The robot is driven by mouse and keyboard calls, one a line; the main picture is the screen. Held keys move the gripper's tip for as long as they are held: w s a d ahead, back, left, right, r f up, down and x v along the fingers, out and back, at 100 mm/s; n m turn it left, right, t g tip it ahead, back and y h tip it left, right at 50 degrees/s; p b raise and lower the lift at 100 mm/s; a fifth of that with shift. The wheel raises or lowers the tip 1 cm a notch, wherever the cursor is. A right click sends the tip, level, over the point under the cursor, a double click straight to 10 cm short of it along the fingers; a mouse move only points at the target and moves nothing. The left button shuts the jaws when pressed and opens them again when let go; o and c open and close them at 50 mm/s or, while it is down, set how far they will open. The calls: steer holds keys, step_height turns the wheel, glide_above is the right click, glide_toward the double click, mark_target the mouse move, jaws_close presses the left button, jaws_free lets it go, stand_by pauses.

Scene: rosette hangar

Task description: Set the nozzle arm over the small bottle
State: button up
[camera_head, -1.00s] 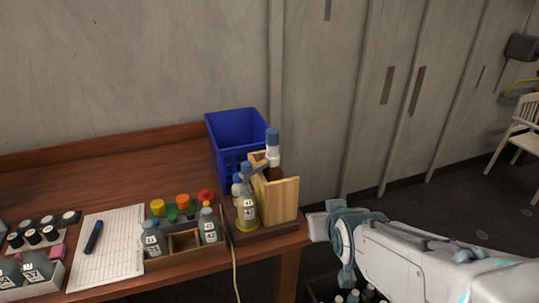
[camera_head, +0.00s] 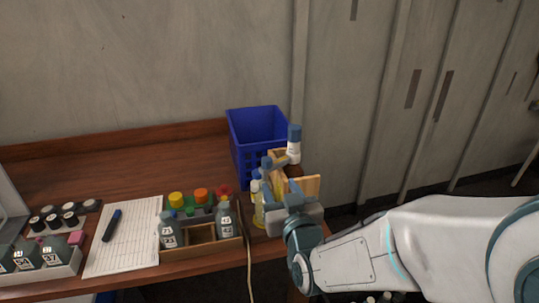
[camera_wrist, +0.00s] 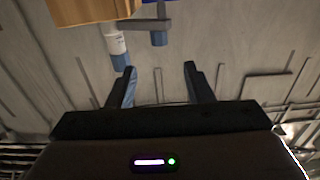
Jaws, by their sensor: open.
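A wooden stand (camera_head: 305,185) at the table's right end holds a tall bottle with a blue cap and white collar (camera_head: 294,145). A small yellowish bottle (camera_head: 258,216) stands in front of the stand, partly hidden by my gripper. My gripper (camera_head: 283,196) is at the front of the stand. In the wrist view its two fingers (camera_wrist: 160,70) are apart with nothing between them. I cannot tell what the nozzle arm is over.
A blue basket (camera_head: 255,125) stands behind the stand. Left of it are a wooden rack (camera_head: 205,250) with labelled bottles, coloured caps, and a paper sheet (camera_head: 135,225) with a marker (camera_head: 112,224). A cord hangs over the table's front edge. The table's back left is clear.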

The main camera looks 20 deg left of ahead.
mark_target(269, 164)
steer(key=p+x, duration=0.5)
steer(key=x, duration=0.7)
steer(key=shift+w+a+f+p, duration=0.1)
steer(key=shift+w+a+p, duration=0.05)
steer(key=shift+w+p, duration=0.2)
jaws_close()
